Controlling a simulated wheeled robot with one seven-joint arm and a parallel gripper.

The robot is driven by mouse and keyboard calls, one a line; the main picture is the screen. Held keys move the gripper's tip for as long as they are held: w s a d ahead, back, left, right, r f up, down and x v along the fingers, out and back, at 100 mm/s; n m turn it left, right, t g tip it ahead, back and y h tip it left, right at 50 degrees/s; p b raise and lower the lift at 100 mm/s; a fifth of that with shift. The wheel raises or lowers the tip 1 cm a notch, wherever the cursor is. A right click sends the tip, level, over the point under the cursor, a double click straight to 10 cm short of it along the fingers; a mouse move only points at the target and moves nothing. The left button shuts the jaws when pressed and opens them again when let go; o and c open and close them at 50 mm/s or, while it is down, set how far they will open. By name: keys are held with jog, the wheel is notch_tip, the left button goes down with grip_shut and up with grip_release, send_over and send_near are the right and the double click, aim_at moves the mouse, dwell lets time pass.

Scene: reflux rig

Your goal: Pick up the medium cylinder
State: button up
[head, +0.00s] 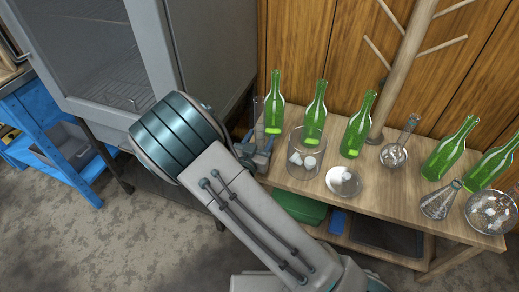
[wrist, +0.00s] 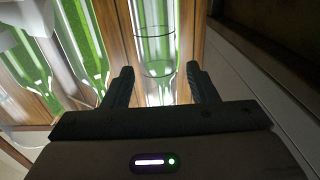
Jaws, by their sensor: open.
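A clear glass cylinder (head: 258,110) stands upright at the left end of the wooden table, beside the leftmost green bottle (head: 274,105). My gripper hides its lower part in the head view. In the wrist view the clear cylinder (wrist: 158,92) shows upright between the fingertips, with green seen through it. My gripper (wrist: 160,72) is open, with one finger on each side of the cylinder in the picture. I cannot tell whether either finger touches it. In the head view my gripper (head: 257,152) is low at the table's left end.
A beaker with white lumps (head: 308,163) stands right of my gripper. A shallow dish (head: 343,182), a round flask (head: 393,156), a conical flask (head: 440,203) and several green bottles stand farther right on the table (head: 385,205). A grey cabinet (head: 153,45) stands close on the left.

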grip_shut()
jog(key=shift+r, duration=0.15)
